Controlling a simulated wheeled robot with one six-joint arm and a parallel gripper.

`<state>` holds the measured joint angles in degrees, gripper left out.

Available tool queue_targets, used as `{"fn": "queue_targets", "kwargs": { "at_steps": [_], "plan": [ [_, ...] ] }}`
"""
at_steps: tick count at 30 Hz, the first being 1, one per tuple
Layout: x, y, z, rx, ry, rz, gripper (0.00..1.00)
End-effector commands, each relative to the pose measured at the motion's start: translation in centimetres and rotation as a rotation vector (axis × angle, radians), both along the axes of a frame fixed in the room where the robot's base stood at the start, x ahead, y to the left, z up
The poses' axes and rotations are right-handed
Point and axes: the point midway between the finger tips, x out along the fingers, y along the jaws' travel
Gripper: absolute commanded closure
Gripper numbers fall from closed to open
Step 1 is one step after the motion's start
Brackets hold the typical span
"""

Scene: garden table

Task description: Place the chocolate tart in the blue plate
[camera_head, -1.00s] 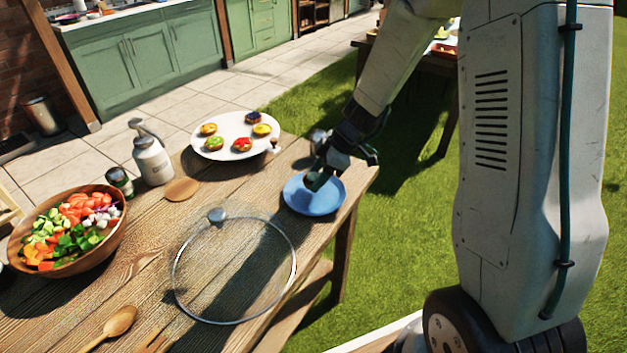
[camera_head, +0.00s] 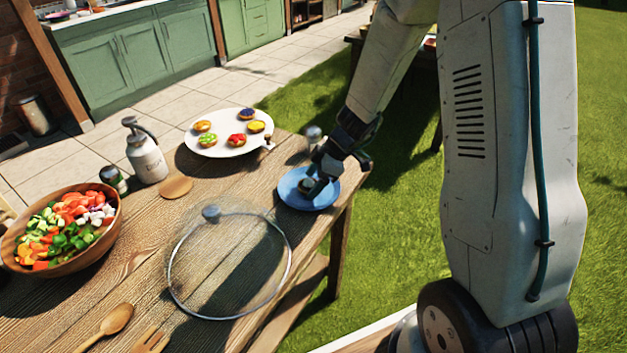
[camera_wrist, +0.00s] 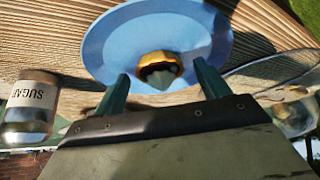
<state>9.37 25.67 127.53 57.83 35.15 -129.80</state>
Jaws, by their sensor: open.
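The blue plate (camera_head: 326,200) lies near the right corner of the wooden table, and it fills the upper middle of the wrist view (camera_wrist: 105,45). The chocolate tart (camera_wrist: 160,67), a golden crust with a dark filling and a pale topping, sits on the plate. In the head view the tart (camera_head: 306,184) is small and partly hidden by my gripper (camera_head: 314,187). My gripper is open and low over the plate, with its green fingers on either side of the tart in the wrist view (camera_wrist: 161,78). A gap shows between the fingers and the tart.
A white plate (camera_head: 215,149) with several tarts stands behind, to the left. A glass lid (camera_head: 178,262) lies in front. A sugar jar (camera_wrist: 28,108) is close beside the blue plate. A salad bowl (camera_head: 110,225) and white pump bottle (camera_head: 147,160) stand left.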

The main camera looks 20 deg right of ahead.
Motion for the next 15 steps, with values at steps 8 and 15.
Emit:
{"fn": "queue_targets", "kwargs": {
  "at_steps": [8, 15],
  "plan": [
    [-0.7, -2.4, 4.5, 0.0, -0.007, -0.003, 0.25],
    [-1.6, -4.6, 8.5, 0.0, -0.004, -0.002, 0.25]
  ]
}}
